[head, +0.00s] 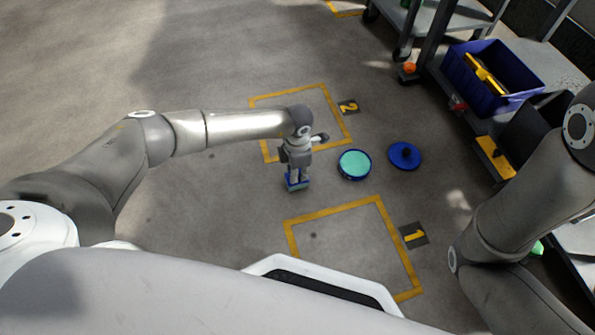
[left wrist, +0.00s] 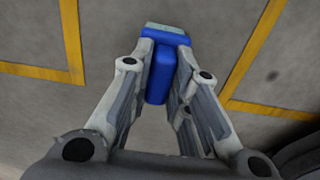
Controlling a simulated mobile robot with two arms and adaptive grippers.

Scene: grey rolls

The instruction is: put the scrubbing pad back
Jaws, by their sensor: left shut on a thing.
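The scrubbing pad (head: 297,186) looks like a blue block with a pale teal face. My left gripper (head: 297,176) points down and is shut on it, above the floor between the two yellow-marked squares. In the left wrist view, the fingers of my left gripper (left wrist: 160,75) close on the blue handle of the pad (left wrist: 160,72), and the pale teal edge shows beyond their tips. My right arm shows at the right, but its gripper does not.
A round blue-rimmed container (head: 354,164) with a teal top or inside and a blue disc (head: 404,155) with a dark knob lie right of the gripper. Yellow outlines 2 (head: 326,90) and 1 (head: 332,208) enclose bare floor. A cart with a blue bin (head: 470,85) stands right.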

